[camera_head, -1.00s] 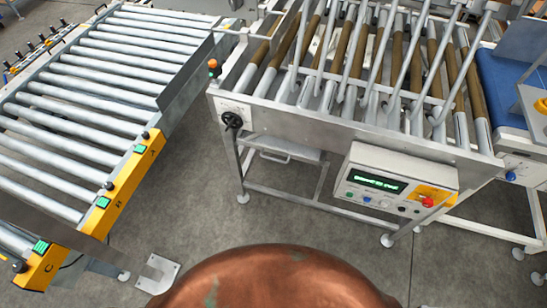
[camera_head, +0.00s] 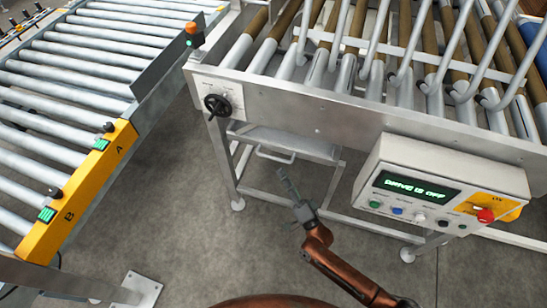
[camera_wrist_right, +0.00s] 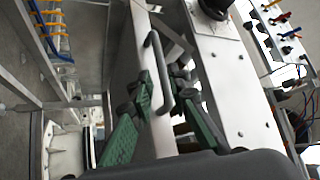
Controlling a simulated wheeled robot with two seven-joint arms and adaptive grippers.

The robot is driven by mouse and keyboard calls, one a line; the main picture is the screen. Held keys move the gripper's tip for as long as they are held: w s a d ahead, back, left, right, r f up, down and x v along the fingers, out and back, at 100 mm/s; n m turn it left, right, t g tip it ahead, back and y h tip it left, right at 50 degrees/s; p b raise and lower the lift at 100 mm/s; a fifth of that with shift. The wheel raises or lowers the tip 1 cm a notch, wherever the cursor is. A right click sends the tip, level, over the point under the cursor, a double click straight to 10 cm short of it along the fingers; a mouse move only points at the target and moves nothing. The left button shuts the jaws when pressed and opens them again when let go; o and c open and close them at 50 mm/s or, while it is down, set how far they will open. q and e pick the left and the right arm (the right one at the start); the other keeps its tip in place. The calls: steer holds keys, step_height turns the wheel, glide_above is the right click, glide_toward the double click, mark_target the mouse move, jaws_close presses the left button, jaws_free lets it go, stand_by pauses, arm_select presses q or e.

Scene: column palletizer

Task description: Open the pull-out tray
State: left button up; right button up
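The pull-out tray (camera_head: 300,145) is a grey metal tray under the roller frame, and it looks pushed in. Its bar handle (camera_head: 275,156) is on the front. My right gripper (camera_head: 285,182) is just below and in front of the handle in the head view. In the right wrist view, the green-padded fingers of the right gripper (camera_wrist_right: 162,92) are spread apart. The tray's pale front (camera_wrist_right: 137,45) and dark handle (camera_wrist_right: 158,65) lie ahead, with the handle's lower end between the fingers in the picture. Contact is not visible. My left gripper is not in view.
A control box (camera_head: 440,190) reading "DRIVE IS OFF" hangs right of the tray. Frame legs (camera_head: 225,170) flank the tray. A roller conveyor (camera_head: 70,90) stands left. The floor in front is clear.

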mark_target(274, 157)
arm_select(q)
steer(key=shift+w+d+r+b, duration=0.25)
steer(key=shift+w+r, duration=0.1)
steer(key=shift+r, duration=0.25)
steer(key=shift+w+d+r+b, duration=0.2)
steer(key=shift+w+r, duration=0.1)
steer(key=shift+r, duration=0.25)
arm_select(e)
steer(key=x, duration=0.7)
steer(key=shift+w, duration=0.1)
steer(key=shift+c, duration=0.5)
jaws_close()
